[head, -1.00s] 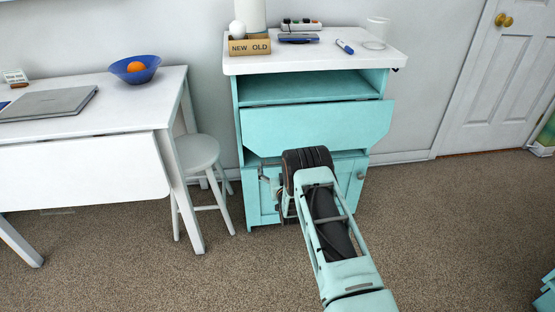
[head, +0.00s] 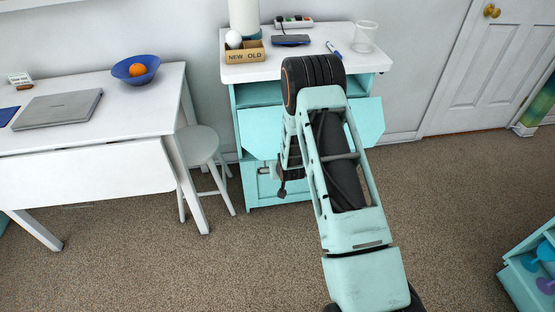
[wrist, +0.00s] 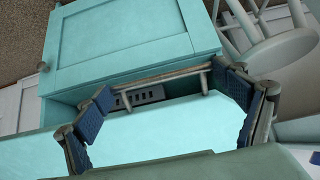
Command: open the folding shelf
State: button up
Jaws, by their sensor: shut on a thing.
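The folding shelf (head: 262,132) is a teal panel with clipped lower corners. It hangs down across the front of the teal cabinet in the head view; my arm covers its middle. In the wrist view its pale teal face (wrist: 170,125) fills the lower middle. A grey-brown bar handle (wrist: 150,76) on two short posts stands at its edge. My gripper (wrist: 163,82) has its blue-padded fingers at the two ends of this bar and is shut on it.
The cabinet top (head: 245,72) holds a small box (head: 244,56), a glass (head: 364,36) and a marker (head: 333,49), close to my raised wrist. A cabinet door (wrist: 130,40) lies below the shelf. A white stool (head: 199,146) and table (head: 85,165) stand left.

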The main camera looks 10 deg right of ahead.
jog(key=s+r+g+p, duration=0.2)
jog(key=r+p, duration=0.1)
jog(key=r, duration=0.5)
jog(key=s+r+g+p, duration=0.2)
jog(key=r+g+p, duration=0.1)
jog(key=r, duration=0.6)
jog(key=shift+r+p, duration=0.15)
jog(key=shift+p, duration=0.55)
jog(key=shift+w+r, duration=0.1)
jog(key=o, duration=1.5)
jog(key=shift+s, duration=0.2)
jog(key=v, duration=1.1)
jog(key=shift+r, duration=0.45)
